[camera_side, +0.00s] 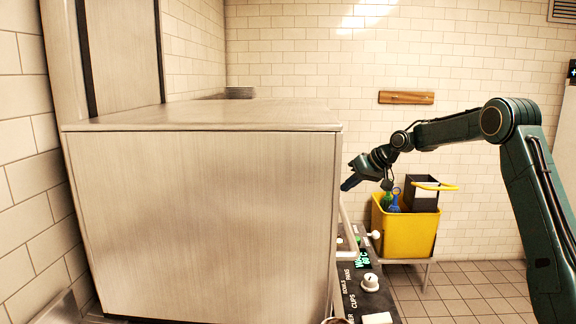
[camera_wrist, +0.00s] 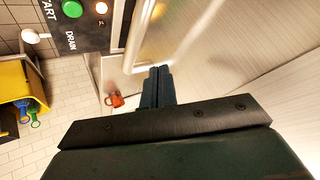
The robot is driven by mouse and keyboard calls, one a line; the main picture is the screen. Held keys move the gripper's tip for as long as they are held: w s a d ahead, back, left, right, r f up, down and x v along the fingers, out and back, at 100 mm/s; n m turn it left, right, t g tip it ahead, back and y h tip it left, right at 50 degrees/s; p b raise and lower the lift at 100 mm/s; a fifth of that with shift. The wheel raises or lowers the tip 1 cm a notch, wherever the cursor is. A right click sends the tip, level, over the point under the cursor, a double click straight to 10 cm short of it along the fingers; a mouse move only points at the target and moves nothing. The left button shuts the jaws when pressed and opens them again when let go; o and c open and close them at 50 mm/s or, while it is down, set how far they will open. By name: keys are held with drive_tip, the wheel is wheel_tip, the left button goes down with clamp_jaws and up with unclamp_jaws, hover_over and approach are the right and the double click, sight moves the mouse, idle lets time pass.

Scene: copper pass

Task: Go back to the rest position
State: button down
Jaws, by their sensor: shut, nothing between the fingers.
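My gripper (camera_side: 350,183) is at the end of my dark green arm, just right of the upper right edge of a large steel machine (camera_side: 210,220). In the wrist view the gripper's fingers (camera_wrist: 158,72) are together with nothing between them. The machine's steel side also fills the right of the wrist view (camera_wrist: 230,60). Part of the gripper's tip in the side view is close to the machine's edge, and I cannot tell whether they touch.
A control panel (camera_side: 352,292) with knobs and buttons runs along the machine's right side. A yellow bin (camera_side: 408,232) with bottles and a dark box stands behind. An orange-red mug (camera_wrist: 115,100) shows in the wrist view.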

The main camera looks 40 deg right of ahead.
drive_tip(key=s+a+r+n+g+h, duration=0.1)
drive_tip(key=s+a+r, duration=0.3)
drive_tip(key=s+a, duration=0.45)
drive_tip(key=s+a+r+n+g, duration=0.1)
drive_tip(key=s+a+r, duration=0.3)
drive_tip(key=s+a, duration=0.45)
drive_tip(key=s+a+f, duration=0.2)
drive_tip(key=s+a, duration=0.1)
drive_tip(key=s, duration=0.8)
drive_tip(key=s+a+f+n+g+h, duration=0.1)
drive_tip(key=s+a+f, duration=0.2)
drive_tip(key=s, duration=0.7)
drive_tip(key=shift+s+a, duration=0.35)
drive_tip(key=shift+a, duration=0.05)
drive_tip(key=shift+f, duration=0.1)
idle(3.7)
